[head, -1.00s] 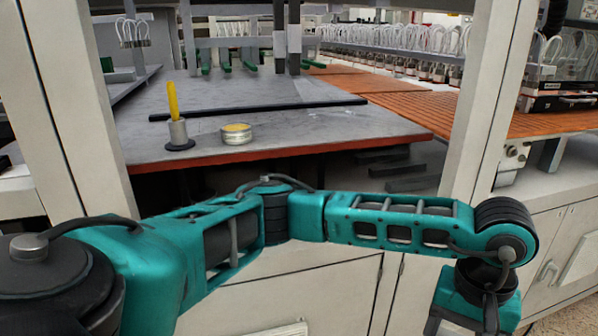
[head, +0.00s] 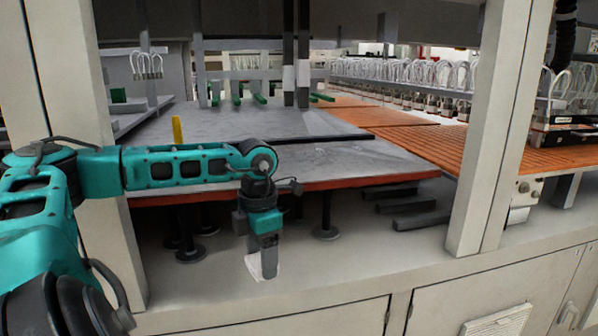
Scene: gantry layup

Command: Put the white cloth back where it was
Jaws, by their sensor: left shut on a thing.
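The white cloth (head: 254,267) shows as a small pale patch at the fingertips of my left gripper (head: 266,264). The gripper points down and is shut on the cloth. It is in front of the grey table's front edge, over the pale ledge below. I cannot tell whether the cloth touches the ledge. The fingers hide part of the cloth. My right gripper is not in view.
The grey table (head: 330,162) has an orange-red front edge. A yellow stick (head: 177,130) shows above my left arm, which hides its holder. Dark bars (head: 410,205) lie under the table at right. Pale frame posts (head: 497,130) stand at both sides. The pale ledge (head: 350,265) has free room.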

